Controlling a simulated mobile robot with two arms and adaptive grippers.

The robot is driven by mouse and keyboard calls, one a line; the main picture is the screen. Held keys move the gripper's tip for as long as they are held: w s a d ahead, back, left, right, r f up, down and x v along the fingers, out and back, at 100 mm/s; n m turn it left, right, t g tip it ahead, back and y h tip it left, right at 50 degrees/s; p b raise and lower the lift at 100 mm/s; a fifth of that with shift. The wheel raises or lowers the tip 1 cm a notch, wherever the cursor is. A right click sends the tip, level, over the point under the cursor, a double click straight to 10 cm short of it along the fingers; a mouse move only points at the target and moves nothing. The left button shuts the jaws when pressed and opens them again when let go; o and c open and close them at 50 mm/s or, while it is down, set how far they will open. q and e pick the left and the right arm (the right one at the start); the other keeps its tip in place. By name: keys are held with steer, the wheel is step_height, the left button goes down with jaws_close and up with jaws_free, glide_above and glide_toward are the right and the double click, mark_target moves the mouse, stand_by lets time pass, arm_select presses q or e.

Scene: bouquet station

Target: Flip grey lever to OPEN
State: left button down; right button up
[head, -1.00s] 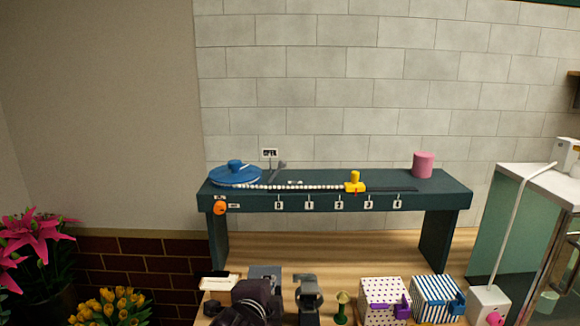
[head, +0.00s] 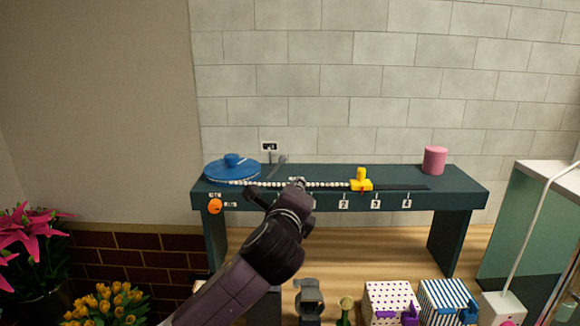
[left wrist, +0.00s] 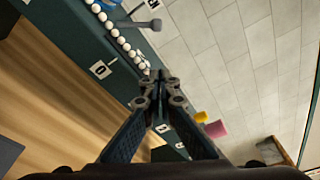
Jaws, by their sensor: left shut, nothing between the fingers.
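The grey lever (head: 281,161) stands at the back of the dark teal bench, just right of the blue round lid-like disc, and leans to the right. In the left wrist view the lever (left wrist: 150,24) shows at the top, with its knob end toward the right. My left gripper (head: 298,184) is over the bench's front edge, right of and nearer than the lever, apart from it. In the left wrist view its fingertips (left wrist: 160,79) are together and empty. The small label (head: 269,146) behind the lever is too small to read. My right gripper is not in view.
A row of white beads (head: 328,184) runs along the bench (head: 462,190) from the blue disc (head: 228,171) to a yellow slider (head: 361,182). A pink cylinder (head: 434,160) stands at right. An orange knob (head: 215,206) is on the front. Patterned boxes (head: 390,301) stand below.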

mark_target(276, 169)
arm_select(q)
steer(key=w+p, duration=0.1)
steer(key=w, duration=0.2)
steer(key=w+d+p, duration=0.1)
steer(key=w, duration=0.2)
steer(key=w+p, duration=0.1)
steer(key=w, duration=0.2)
steer(key=shift+w+d+f, duration=0.25)
steer(key=shift+w+f, duration=0.1)
steer(key=shift+f, duration=0.05)
steer(key=shift+a+r+p, duration=0.4)
steer(key=shift+a+p, duration=0.15)
steer(key=shift+a, duration=0.1)
steer(key=shift+a+r+p, duration=0.35)
steer(key=shift+a+p, duration=0.15)
steer(key=shift+a, duration=0.1)
steer(key=shift+s+a+r, duration=0.15)
steer(key=shift+s+a, duration=0.1)
steer(key=shift+a, duration=0.3)
steer(key=shift+d, duration=0.1)
steer(key=shift+w+d, duration=0.1)
